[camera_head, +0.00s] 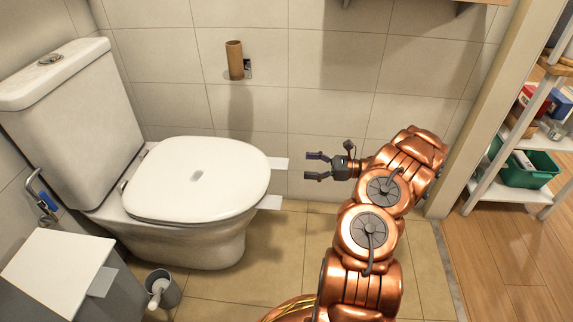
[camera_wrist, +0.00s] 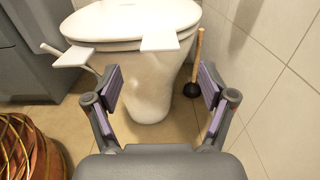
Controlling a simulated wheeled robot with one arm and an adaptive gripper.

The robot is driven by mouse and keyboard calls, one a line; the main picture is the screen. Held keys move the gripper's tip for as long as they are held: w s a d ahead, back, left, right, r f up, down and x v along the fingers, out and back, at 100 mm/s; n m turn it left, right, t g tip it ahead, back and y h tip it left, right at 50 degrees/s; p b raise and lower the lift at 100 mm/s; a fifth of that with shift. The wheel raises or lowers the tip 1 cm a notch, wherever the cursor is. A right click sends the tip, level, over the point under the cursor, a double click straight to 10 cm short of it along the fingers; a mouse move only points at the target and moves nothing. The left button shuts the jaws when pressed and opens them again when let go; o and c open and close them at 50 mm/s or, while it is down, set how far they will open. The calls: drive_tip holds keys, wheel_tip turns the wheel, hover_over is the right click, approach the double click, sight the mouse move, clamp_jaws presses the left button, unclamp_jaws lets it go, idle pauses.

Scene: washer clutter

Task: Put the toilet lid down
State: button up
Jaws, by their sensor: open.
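The white toilet (camera_head: 190,240) stands against the wall at the left in the head view. Its lid (camera_head: 225,180) lies flat over the bowl, down.
A toilet brush holder (camera_head: 163,288) stands on the floor by a grey cabinet with a white top (camera_head: 60,270). A plunger (camera_wrist: 193,80) stands by the wall at the toilet's right in the wrist view. A shelf with a green bin (camera_head: 528,169) is at far right.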

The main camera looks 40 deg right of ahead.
sight(287, 163)
drive_tip(key=shift+b+x, duration=1.3)
drive_tip(key=shift+x, duration=2.55)
drive_tip(key=shift+c, duration=0.3)
clamp_jaws()
